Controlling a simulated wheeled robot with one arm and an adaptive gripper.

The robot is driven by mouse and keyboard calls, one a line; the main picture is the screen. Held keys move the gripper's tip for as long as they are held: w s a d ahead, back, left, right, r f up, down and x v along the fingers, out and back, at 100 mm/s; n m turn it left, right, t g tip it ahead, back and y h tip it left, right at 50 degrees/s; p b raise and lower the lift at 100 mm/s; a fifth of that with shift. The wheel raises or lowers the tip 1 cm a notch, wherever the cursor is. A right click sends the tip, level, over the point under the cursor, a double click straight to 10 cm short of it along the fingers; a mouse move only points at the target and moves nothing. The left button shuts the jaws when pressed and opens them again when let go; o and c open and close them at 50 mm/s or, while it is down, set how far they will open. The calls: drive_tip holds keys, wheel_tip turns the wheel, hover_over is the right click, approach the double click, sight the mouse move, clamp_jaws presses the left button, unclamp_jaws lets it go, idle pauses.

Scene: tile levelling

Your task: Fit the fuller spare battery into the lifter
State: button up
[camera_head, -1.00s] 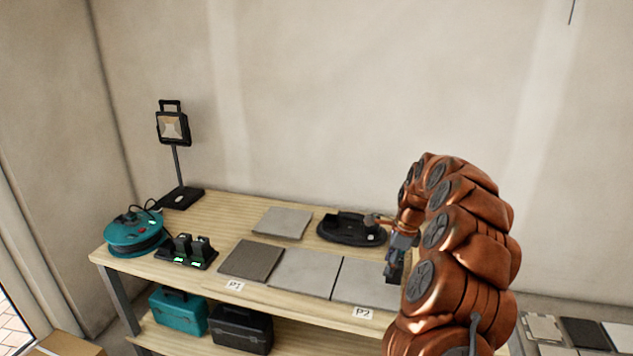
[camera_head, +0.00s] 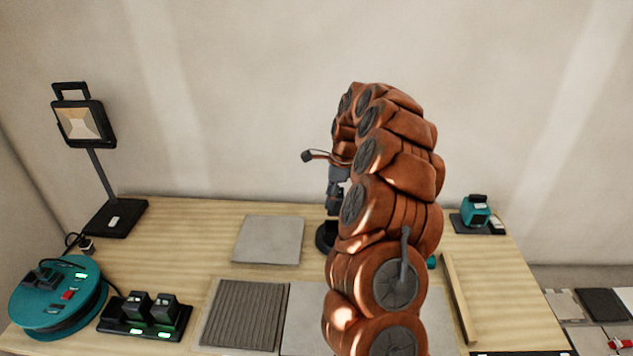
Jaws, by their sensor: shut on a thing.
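Two dark batteries, a left one (camera_head: 137,304) and a right one (camera_head: 165,308), stand in a black charger (camera_head: 118,326) at the front left of the bench. Green lights glow on its front; I cannot tell which battery is fuller. The black round-based lifter (camera_head: 324,238) lies behind my arm, mostly hidden; its battery slot does not show. My gripper (camera_head: 334,203) points down just above the lifter's visible edge. It is shut on a small dark thing, mostly hidden, which I cannot identify. I cannot tell whether that thing touches the lifter.
A work lamp (camera_head: 116,219) and a teal cable reel (camera_head: 55,311) stand on the left. A grey tile (camera_head: 269,240) lies at the back, a ribbed dark tile (camera_head: 243,314) in front. A teal device (camera_head: 475,210) stands at the right, near a wooden strip (camera_head: 459,298).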

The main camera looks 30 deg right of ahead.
drive_tip(key=shift+w+a+f, duration=0.1)
drive_tip(key=shift+w+a, duration=0.05)
drive_tip(key=shift+w, duration=0.1)
drive_tip(key=shift+s+f, duration=0.15)
drive_tip(key=shift+f, duration=2.4)
drive_tip(key=shift+f+b, duration=0.2)
drive_tip(key=shift+b, duration=0.25)
drive_tip(key=shift+f+b, duration=0.8)
drive_tip(key=shift+f, duration=1.2)
idle(1.7)
drive_tip(key=o, duration=1.2)
drive_tip(key=shift+o, duration=0.2)
